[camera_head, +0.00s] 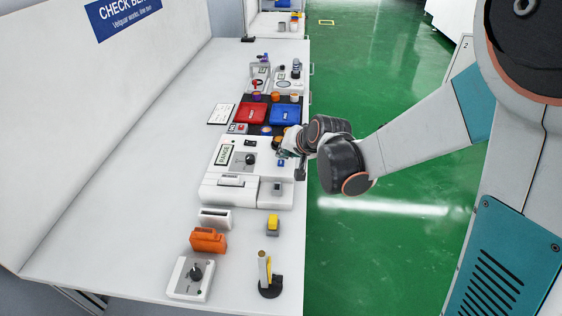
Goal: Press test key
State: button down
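A white console (220,172) stands on the bench, with a green-framed label (224,155), a dark round knob (250,159) and a small dark display at its back. A small blue key (280,162) shows near the console's right edge. No lettering that marks a test key can be read. My gripper (284,153) is over the console's right edge, close to the blue key. Whether it touches the key cannot be told. Its fingers are small and partly hidden by the wrist, so their opening is unclear.
Red (251,113) and blue (285,115) cases lie behind the console. In front are an orange device (208,240), a white box with a knob (190,279), a yellow-topped block (273,226) and a stand with a yellow tool (264,271). The bench's left side is mostly clear.

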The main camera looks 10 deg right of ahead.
aim_at(284, 162)
jog(key=shift+r, duration=0.15)
jog(key=shift+r+p, duration=1.85)
jog(key=shift+r, duration=0.5)
jog(key=s+d+r+n+h, duration=0.1)
jog(key=s+d, duration=0.3)
jog(key=s, duration=0.5)
jog(key=s+d+r+n+g+h, duration=0.1)
jog(key=s+d+r, duration=0.3)
jog(key=s, duration=0.6)
jog(key=s+d+r+n+h, duration=0.1)
jog(key=s+d+r+n, duration=0.1)
jog(key=s, duration=0.7)
jog(key=shift+s+d+r+h, duration=0.15)
jog(key=shift+d+r+h, duration=0.25)
jog(key=shift+d+r, duration=0.55)
